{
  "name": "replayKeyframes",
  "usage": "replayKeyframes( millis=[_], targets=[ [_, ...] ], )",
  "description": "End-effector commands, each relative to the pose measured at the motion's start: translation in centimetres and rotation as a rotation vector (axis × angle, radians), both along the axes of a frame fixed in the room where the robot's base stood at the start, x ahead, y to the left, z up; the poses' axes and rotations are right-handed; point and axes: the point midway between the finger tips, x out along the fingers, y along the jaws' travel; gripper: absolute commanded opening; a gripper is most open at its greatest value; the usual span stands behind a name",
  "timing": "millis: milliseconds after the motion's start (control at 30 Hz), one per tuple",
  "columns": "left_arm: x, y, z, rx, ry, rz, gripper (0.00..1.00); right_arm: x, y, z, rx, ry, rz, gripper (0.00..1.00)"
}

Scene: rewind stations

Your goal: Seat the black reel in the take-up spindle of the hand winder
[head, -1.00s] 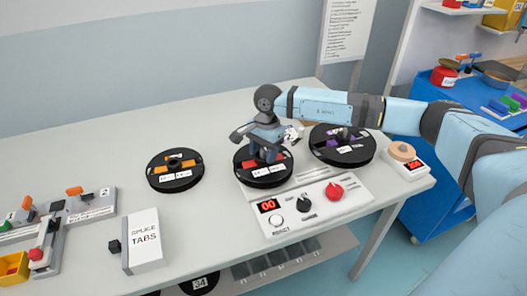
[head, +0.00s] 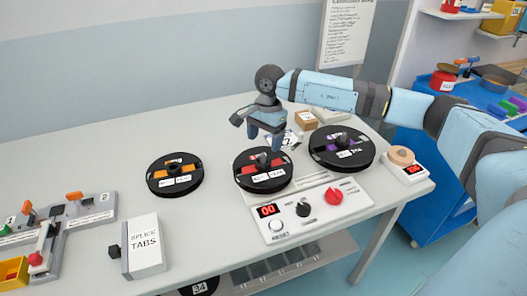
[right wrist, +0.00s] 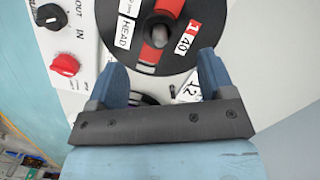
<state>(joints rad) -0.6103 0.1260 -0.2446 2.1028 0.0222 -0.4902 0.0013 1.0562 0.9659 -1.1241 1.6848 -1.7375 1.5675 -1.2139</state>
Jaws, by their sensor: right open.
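A black reel with a red centre (head: 263,178) lies flat on the left spindle of the hand winder (head: 318,206). It also shows in the right wrist view (right wrist: 155,35), with white labels and the spindle post at its middle. Another black reel, with a purple centre (head: 342,150), lies on the winder's right side. A third black reel, with an orange centre (head: 174,181), lies flat on the table to the left. My right gripper (head: 268,140) is open and empty just above the red-centred reel. Which spindle is the take-up one, I cannot read. My left gripper is not in view.
A white splice tabs box (head: 145,244) and a splicing fixture (head: 60,222) stand at the table's left front. A small scale with a tan roll (head: 401,157) is at the right edge. A cardboard box (head: 306,120) stands behind the winder. The table's back left is clear.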

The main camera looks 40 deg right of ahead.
Motion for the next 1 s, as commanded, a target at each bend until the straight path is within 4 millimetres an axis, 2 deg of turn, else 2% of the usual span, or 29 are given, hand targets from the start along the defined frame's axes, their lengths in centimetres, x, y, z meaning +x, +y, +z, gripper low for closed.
replayKeyframes(
  millis=[100,333,1000],
  targets=[
    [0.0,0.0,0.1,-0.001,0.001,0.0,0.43,0.1,-0.3,2.5,0.0,-0.003,0.0,0.75],
    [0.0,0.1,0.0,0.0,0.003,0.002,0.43,0.2,-0.7,5.2,-0.001,0.0,-0.001,0.75],
    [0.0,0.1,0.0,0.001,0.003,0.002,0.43,0.2,-0.7,5.6,-0.001,0.001,-0.001,0.75]
  ],
)
